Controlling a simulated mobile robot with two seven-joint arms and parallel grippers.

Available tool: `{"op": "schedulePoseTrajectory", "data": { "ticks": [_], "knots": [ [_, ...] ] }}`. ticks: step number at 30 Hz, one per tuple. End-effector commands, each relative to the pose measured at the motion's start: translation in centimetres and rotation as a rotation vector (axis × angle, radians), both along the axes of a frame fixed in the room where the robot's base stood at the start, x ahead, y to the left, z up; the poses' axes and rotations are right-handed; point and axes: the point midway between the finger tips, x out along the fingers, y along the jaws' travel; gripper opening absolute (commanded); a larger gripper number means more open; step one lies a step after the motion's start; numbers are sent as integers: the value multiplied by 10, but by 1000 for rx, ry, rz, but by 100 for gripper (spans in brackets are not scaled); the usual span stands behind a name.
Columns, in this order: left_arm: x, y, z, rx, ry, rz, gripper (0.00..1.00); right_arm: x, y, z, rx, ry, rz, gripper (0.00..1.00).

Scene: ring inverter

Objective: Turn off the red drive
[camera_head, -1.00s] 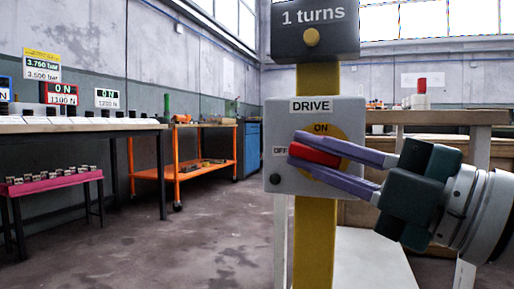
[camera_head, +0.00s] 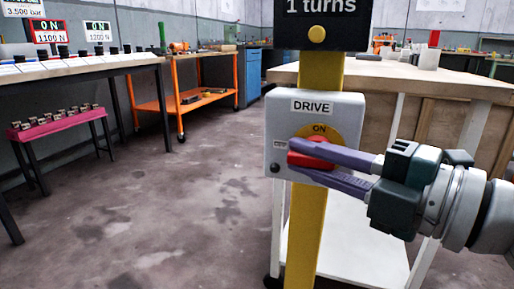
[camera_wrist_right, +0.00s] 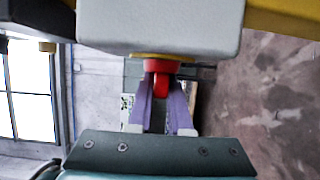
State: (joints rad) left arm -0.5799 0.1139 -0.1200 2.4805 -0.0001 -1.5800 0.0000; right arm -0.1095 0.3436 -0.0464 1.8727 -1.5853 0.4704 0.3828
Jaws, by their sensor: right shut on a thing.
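The grey drive box (camera_head: 345,108) is labelled DRIVE and sits on a yellow post. Its round yellow plate reads ON at the top (camera_head: 319,128), and a small OFF label (camera_head: 279,145) is at the left. My right gripper (camera_head: 297,154) reaches in from the right, its purple fingers shut above and below the red handle (camera_head: 306,160). The handle lies roughly sideways, its end toward the OFF label; the fingers hide part of it. In the right wrist view the red handle (camera_wrist_right: 161,84) is between both fingers. My left gripper is not in view.
A dark sign (camera_head: 325,12) reading "1 turns" is above the box. A wooden workbench (camera_head: 450,82) stands behind at right. A pink rack (camera_head: 62,122), an orange cart (camera_head: 165,106) and a long table (camera_head: 95,68) stand at left. The floor between is clear.

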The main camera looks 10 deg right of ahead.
Motion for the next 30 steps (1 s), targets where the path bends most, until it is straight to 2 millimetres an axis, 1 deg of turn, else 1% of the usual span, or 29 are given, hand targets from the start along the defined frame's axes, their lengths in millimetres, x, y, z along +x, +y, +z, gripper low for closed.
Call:
{"op": "schedulePoseTrajectory", "data": {
  "ticks": [1, 6, 9, 16, 19, 23, 30],
  "knots": [
    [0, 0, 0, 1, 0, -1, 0, 0, -1, -1, -3, 1, -1, 20],
    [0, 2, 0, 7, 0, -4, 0, 0, 0, -1, -3, 1, -1, 39],
    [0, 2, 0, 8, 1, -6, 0, 0, 0, 0, -1, 0, -1, 48],
    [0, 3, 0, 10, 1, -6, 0, -1, -1, 0, -1, 0, 0, 48],
    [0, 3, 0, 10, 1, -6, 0, -6, -5, -1, -3, 1, -1, 48],
    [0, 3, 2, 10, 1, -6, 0, -24, -15, -1, -4, 4, 0, 48],
    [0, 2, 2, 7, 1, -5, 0, -61, -40, -1, -3, 5, -1, 48]
  ]
}}
